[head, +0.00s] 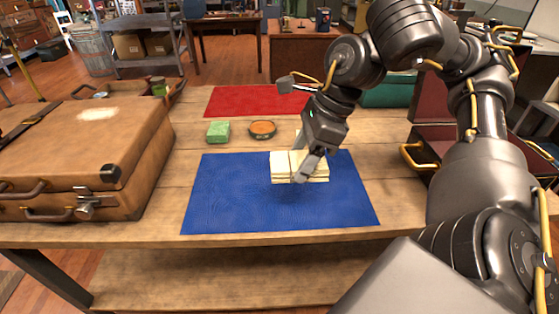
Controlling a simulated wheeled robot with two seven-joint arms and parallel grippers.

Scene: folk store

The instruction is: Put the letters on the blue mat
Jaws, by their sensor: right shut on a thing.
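A stack of cream letters (282,169) is on or just over the blue mat (225,200), right of the mat's middle near its far edge. My right gripper (300,172) reaches down from above and is shut on the letters, its fingers covering part of them. I cannot tell whether the letters touch the mat. My left gripper is not in view.
A red mat (245,101) lies at the back of the wooden table. A green block (218,131) and a round tin with orange contents (262,129) stand behind the blue mat. A closed brown suitcase (75,155) fills the left side. A dark red open case (430,135) is at right.

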